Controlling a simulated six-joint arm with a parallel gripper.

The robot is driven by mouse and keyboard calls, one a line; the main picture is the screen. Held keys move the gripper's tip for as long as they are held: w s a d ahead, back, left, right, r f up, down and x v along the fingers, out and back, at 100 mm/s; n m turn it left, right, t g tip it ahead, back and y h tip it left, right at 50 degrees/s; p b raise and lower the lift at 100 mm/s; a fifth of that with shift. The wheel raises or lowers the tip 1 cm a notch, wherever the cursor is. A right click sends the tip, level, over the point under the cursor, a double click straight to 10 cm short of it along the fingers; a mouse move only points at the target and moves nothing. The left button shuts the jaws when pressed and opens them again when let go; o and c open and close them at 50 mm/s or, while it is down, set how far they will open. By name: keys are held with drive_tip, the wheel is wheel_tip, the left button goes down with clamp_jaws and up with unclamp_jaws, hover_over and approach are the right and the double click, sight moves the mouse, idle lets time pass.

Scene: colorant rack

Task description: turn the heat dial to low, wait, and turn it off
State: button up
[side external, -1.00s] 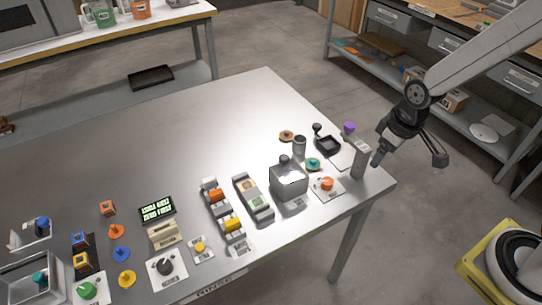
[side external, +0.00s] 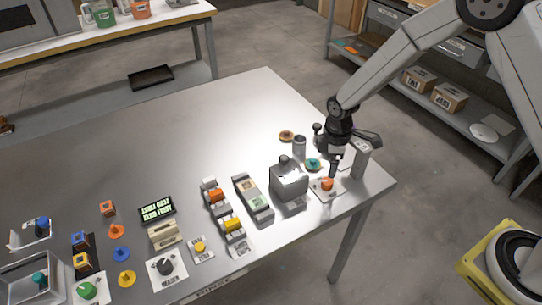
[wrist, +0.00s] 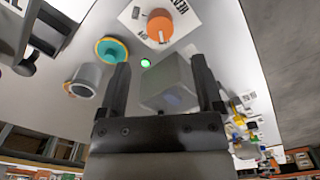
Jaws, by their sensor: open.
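The heat dial (side external: 327,184) is an orange knob on a white plate near the right front corner of the table. It also shows in the wrist view (wrist: 160,25) at the top, on a plate whose printed label reads partly "HEA". A pale mark shows on the knob. My gripper (side external: 333,174) points down just above and behind the dial in the side view. In the wrist view its two fingers (wrist: 161,66) stand apart with nothing held between them. The dial lies beyond the fingertips, and I see no contact. The dial's setting is too small to read.
A grey box (side external: 289,182) stands left of the dial. A teal-and-orange disc (wrist: 112,49), a grey cup (wrist: 85,80) and a small green light (wrist: 145,63) are near the fingers. A grey post (side external: 361,160) stands right of the dial. The table's back middle is clear.

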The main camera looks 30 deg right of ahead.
sight(327, 181)
drive_tip(key=shift+f, duration=0.1)
drive_tip(key=shift+f, duration=3.8)
clamp_jaws()
